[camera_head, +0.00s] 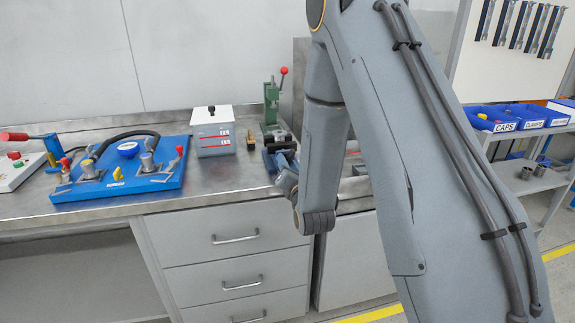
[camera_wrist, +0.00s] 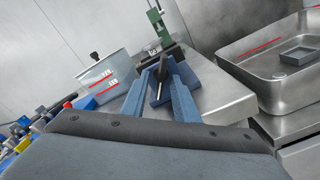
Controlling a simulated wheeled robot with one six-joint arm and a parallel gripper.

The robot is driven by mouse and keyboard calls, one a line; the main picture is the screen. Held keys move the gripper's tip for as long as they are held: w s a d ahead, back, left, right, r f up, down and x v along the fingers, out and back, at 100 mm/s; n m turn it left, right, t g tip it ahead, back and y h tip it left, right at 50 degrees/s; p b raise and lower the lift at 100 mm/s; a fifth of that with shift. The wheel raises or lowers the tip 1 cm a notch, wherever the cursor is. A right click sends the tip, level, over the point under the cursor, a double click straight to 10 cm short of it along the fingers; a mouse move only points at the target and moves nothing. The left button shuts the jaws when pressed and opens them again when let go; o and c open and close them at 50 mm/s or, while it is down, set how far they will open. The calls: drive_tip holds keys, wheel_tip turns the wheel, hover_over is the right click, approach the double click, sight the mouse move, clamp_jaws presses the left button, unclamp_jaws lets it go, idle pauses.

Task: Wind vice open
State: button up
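The vice (camera_head: 281,143) stands at the front edge of the steel bench, with dark jaws and a blue body. In the wrist view the vice (camera_wrist: 165,52) is straight ahead, just beyond my fingertips. My gripper (camera_head: 283,166) is at the near side of the vice, low by the bench edge. In the wrist view the two blue fingers of my gripper (camera_wrist: 158,78) are apart, with a dark bar, seemingly the vice's handle, showing between them. I cannot tell whether either finger touches it. My forearm hides part of the bench right of the vice.
A green press (camera_head: 271,105) with a red knob stands behind the vice. A white lidded box (camera_head: 213,132) and a blue pump board (camera_head: 120,180) are to the left. A steel tray (camera_wrist: 240,75) is at the right. Blue bins (camera_head: 533,117) stand on a shelf further right.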

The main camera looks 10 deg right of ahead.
drive_tip(key=s+b, duration=0.1)
drive_tip(key=s, duration=0.7)
drive_tip(key=shift+w, duration=0.1)
drive_tip(key=s+f+m+g, duration=0.65)
drive_tip(key=m+g, duration=0.25)
drive_tip(key=m, duration=0.5)
drive_tip(key=s+r+m+g, duration=0.2)
drive_tip(key=s+m+g, duration=0.2)
drive_tip(key=s+m, duration=0.3)
drive_tip(key=s+r+m+g, duration=0.1)
drive_tip(key=s+m+g, duration=0.4)
drive_tip(key=s, duration=0.8)
drive_tip(key=m, duration=0.2)
drive_tip(key=shift+s+d+r+m+p, duration=0.25)
drive_tip(key=shift+s+r+m+p, duration=0.05)
drive_tip(key=shift+r+m+p, duration=0.1)
